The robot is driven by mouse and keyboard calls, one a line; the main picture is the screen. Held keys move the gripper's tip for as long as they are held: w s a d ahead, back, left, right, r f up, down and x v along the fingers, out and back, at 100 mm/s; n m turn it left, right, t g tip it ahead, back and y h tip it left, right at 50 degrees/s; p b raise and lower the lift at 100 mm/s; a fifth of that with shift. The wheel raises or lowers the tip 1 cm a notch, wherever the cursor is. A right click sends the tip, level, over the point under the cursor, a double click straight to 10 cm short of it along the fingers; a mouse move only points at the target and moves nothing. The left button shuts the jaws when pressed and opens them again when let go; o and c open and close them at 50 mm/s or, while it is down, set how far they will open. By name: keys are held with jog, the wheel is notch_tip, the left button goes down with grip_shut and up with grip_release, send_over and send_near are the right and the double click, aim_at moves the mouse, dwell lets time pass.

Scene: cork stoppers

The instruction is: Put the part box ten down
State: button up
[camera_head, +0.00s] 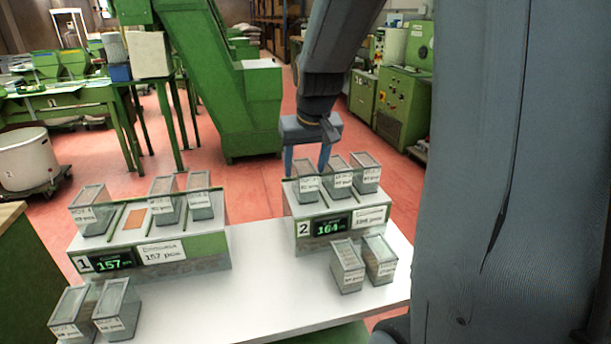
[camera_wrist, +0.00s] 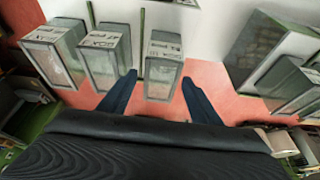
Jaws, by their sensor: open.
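Several clear part boxes with white labels stand on the white table (camera_head: 250,285) and on two green-fronted stations. In the wrist view that box (camera_wrist: 163,72) shows between and ahead of my open fingers (camera_wrist: 158,98). I cannot tell whether they touch it. The station's middle box (camera_head: 337,180) and right box (camera_head: 365,176) stand beside it.
Station 1 (camera_head: 205,245) reads 157 and holds three boxes, with an orange slot (camera_head: 133,219) bare among them. Two boxes (camera_head: 348,268) stand in front of station 2, which reads 164. Two more (camera_head: 115,310) stand at the front left. The table's middle is clear.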

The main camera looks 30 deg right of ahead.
jog(key=v, duration=0.7)
dwell(0.4)
